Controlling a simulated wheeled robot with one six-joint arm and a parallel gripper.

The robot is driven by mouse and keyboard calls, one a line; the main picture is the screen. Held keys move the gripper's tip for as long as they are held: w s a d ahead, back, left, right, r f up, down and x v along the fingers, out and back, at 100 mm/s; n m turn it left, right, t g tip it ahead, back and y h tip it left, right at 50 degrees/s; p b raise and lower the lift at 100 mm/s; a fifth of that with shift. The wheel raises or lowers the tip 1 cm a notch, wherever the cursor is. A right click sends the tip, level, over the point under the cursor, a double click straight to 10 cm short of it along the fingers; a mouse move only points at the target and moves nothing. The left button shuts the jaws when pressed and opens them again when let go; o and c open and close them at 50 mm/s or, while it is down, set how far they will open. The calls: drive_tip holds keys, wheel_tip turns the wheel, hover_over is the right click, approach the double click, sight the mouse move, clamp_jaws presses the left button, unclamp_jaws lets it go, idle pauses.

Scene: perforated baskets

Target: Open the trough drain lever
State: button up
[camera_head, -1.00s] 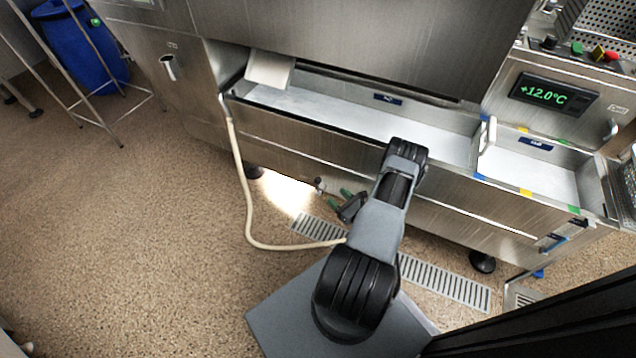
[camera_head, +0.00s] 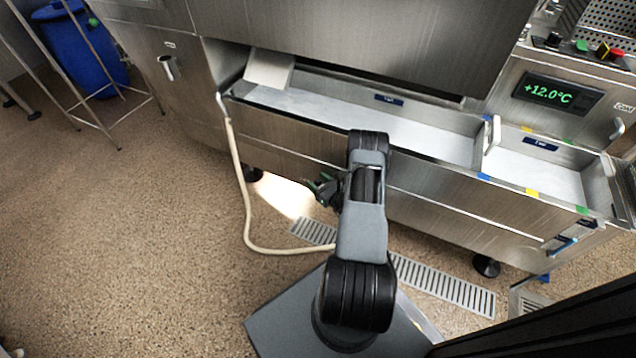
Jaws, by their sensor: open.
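The steel trough (camera_head: 290,140) runs along the front of the machine, with a pale floor inside. My gripper (camera_head: 318,183), dark with green fingertips, is open below the trough's front wall, above the floor. A small metal fitting, possibly the drain lever, showed there earlier; my gripper now covers that spot. I cannot tell whether they touch. A blue handle (camera_head: 562,244) is on the trough's front at the far right, well away from my gripper. I cannot tell for certain which is the drain lever.
A pale hose (camera_head: 243,190) hangs from the trough's left end and curves along the floor. A slotted floor drain (camera_head: 440,283) runs beneath the trough. A blue barrel (camera_head: 80,50) stands behind a metal frame at upper left. The left floor is clear.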

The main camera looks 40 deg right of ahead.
clamp_jaws()
idle(0.4)
